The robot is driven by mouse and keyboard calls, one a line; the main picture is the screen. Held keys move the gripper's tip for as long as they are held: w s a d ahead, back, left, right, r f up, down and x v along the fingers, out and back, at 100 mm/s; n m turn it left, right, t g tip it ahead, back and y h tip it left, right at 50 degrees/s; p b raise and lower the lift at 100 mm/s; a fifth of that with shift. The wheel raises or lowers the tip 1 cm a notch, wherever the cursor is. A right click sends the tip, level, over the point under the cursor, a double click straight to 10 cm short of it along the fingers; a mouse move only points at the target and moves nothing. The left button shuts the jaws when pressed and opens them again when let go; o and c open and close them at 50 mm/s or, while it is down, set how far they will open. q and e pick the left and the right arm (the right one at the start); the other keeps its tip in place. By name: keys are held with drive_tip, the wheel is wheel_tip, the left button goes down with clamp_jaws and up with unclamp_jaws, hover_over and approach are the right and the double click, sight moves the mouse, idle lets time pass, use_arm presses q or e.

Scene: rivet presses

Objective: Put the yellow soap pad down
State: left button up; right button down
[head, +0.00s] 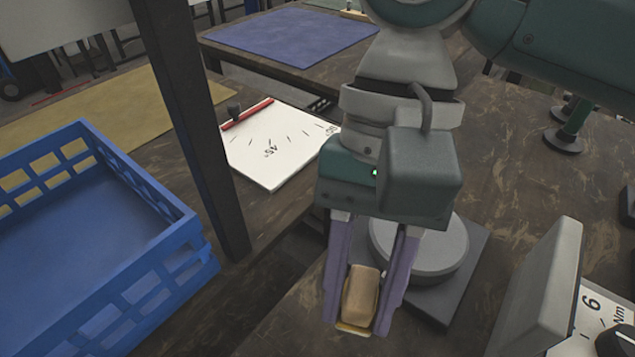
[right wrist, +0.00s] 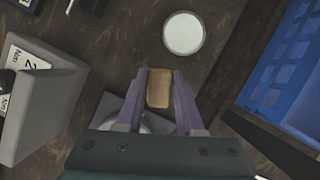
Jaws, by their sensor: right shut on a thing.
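The yellow soap pad (head: 361,294) is a small tan-yellow block with a brighter yellow underside edge. My right gripper (head: 357,325) is shut on it, one purple finger on each side. In the right wrist view the pad (right wrist: 159,90) sits between the fingertips of the right gripper (right wrist: 159,76). The pad is over the brown worktop in the head view; I cannot tell whether it touches a surface. My left gripper is not in view.
A round grey plate on a square base (head: 445,300) is behind the gripper. A grey housing (head: 535,295) with a dial stands right. A blue crate (head: 130,278) is left, beside a dark post (head: 190,110). A white disc (right wrist: 184,33) shows in the wrist view.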

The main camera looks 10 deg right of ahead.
sight(350, 336)
wheel_tip(350, 336, down, 5)
drive_tip(key=shift+f+b, duration=0.1)
drive_tip(key=shift+b, duration=0.8)
drive_tip(key=shift+f, duration=0.4)
drive_tip(key=c, duration=0.5)
unclamp_jaws()
drive_tip(key=shift+f, duration=0.1)
drive_tip(key=shift+c, duration=0.2)
drive_tip(key=p+v, duration=0.2)
drive_tip(key=v, duration=1)
drive_tip(key=shift+r+p, duration=0.2)
drive_tip(key=shift+p, duration=0.1)
